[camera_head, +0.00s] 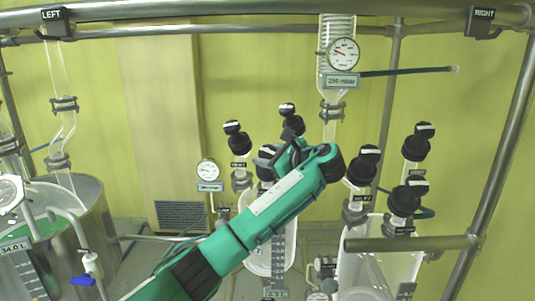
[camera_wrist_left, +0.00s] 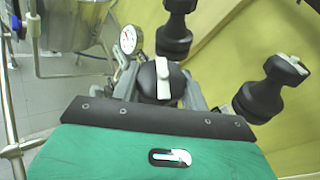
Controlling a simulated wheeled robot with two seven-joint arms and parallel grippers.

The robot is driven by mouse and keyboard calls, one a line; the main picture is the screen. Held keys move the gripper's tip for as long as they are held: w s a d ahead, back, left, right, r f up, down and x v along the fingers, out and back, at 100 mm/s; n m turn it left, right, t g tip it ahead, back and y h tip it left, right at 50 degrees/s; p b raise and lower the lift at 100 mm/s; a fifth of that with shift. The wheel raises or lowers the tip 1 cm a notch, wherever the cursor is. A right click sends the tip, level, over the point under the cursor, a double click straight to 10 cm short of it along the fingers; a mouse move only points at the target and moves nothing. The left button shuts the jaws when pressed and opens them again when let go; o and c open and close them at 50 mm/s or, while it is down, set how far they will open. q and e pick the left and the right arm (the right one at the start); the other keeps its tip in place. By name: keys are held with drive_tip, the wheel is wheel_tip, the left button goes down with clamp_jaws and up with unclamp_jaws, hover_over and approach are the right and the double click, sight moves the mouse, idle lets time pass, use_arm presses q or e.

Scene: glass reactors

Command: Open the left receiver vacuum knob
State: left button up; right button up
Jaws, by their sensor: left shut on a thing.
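The left receiver (camera_head: 258,215) is a clear glass vessel at the middle of the head view, with black knobs on its top. My left gripper (camera_head: 276,162) reaches over it from the front and is shut on a black knob with a white bar (camera_head: 266,152). In the left wrist view this knob (camera_wrist_left: 158,84) sits between the two fingers of my gripper (camera_wrist_left: 162,92). Its lower part and its label are hidden. Two more knobs of this receiver stand free, one at the left (camera_head: 239,142) and one behind (camera_head: 292,124). My right gripper is out of view.
The right receiver (camera_head: 385,262) carries several similar knobs, including a near one (camera_head: 362,168) close to my wrist. A metal rail (camera_head: 408,243) crosses in front. A round gauge (camera_head: 208,171) is left of the held knob; another gauge (camera_head: 343,53) hangs above. A steel vessel (camera_head: 92,215) stands left.

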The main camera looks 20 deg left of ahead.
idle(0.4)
use_arm(q)
drive_tip(key=o, duration=1)
drive_tip(key=shift+s+d, duration=0.1)
drive_tip(key=shift+d, duration=0.1)
drive_tip(key=b+v, duration=0.5)
drive_tip(key=v, duration=0.8)
drive_tip(key=shift+d+r, duration=0.1)
